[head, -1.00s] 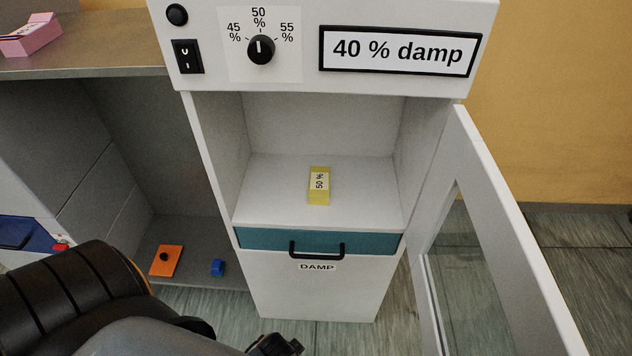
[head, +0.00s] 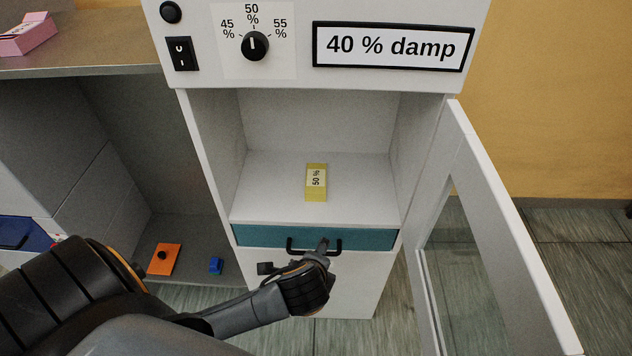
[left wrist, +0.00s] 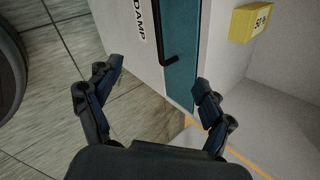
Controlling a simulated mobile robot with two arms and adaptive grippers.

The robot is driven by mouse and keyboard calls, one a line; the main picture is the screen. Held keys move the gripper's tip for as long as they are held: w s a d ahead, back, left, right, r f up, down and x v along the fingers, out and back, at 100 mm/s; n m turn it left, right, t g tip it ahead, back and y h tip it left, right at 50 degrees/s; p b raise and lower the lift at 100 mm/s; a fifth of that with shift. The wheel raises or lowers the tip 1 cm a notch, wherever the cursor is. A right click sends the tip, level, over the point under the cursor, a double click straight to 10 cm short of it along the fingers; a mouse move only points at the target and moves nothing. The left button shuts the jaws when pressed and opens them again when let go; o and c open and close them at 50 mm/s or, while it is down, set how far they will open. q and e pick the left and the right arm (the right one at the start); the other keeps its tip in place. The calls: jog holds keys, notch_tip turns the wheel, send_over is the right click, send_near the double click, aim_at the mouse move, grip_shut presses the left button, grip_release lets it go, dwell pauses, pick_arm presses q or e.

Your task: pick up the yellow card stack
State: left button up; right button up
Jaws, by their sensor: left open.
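The yellow card stack (head: 316,182), labelled "50 %", lies on the white shelf (head: 270,190) inside the open cabinet in the head view. It also shows at the top right of the left wrist view (left wrist: 249,22). My left gripper (head: 297,258) is open and empty in front of the teal drawer, below and in front of the stack and apart from it. Its two spread fingers show in the left wrist view (left wrist: 152,88). My right gripper is not in view.
The teal drawer (head: 262,236) with a black handle sits below the shelf. The cabinet's glazed door (head: 450,150) stands open at the right. An orange block (head: 166,262) and a blue block (head: 216,265) lie on the lower shelf at left. The shelf around the stack is clear.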

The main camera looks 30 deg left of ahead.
aim_at(316, 182)
pick_arm(q)
jog(key=w+a+m+t+y, duration=0.1)
jog(key=w+a+m, duration=0.3)
jog(key=w, duration=0.1)
jog(key=w+a+m+t+y, duration=0.1)
jog(key=w+a+m+t, duration=0.1)
jog(key=w+a+m, duration=0.2)
jog(key=w+a+r+m+t+y, duration=0.1)
jog(key=w+a+m, duration=0.2)
jog(key=w+m, duration=0.2)
jog(key=shift+w+a+r+t+y+b, duration=0.1)
jog(key=shift+w+a+t+y+b, duration=0.1)
jog(key=shift+w, duration=0.55)
jog(key=shift+w+a+t+y+b, duration=0.1)
jog(key=shift+w+a+b, duration=0.1)
jog(key=shift+w, duration=0.5)
jog(key=shift+x, duration=3)
jog(key=shift+w+d+r, duration=0.15)
jog(key=shift+d, duration=0.05)
jog(key=c, duration=1.3)
